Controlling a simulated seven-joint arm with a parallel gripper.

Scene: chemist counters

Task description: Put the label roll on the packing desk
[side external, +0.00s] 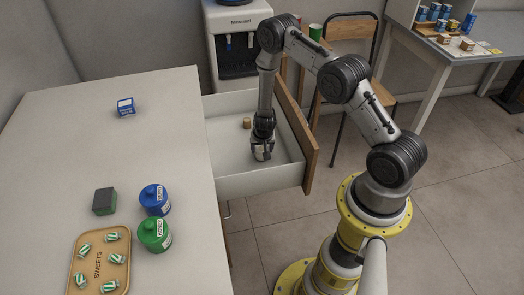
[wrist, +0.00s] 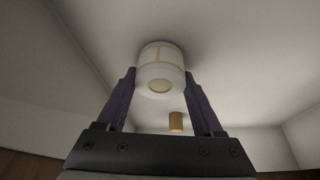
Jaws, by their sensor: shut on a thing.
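My gripper (wrist: 160,88) is shut on a white roll with a beige core, the label roll (wrist: 161,62), inside an open white drawer (side external: 258,183). In the wrist view the roll sits between the two fingertips, close to or on the drawer floor; I cannot tell whether it touches. In the side view my gripper (side external: 262,148) points down into the drawer and mostly hides the roll. A desk (side external: 452,55), which may be the packing desk, stands at the back right with several small boxes on it.
A small brown cylinder (side external: 247,123) also lies in the drawer and shows in the wrist view (wrist: 176,121). The drawer's wooden front (side external: 312,160) rises beside my arm. A chair (side external: 345,50) and water dispenser (side external: 238,45) stand behind. The left counter (side external: 60,150) holds jars and a sweets tray.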

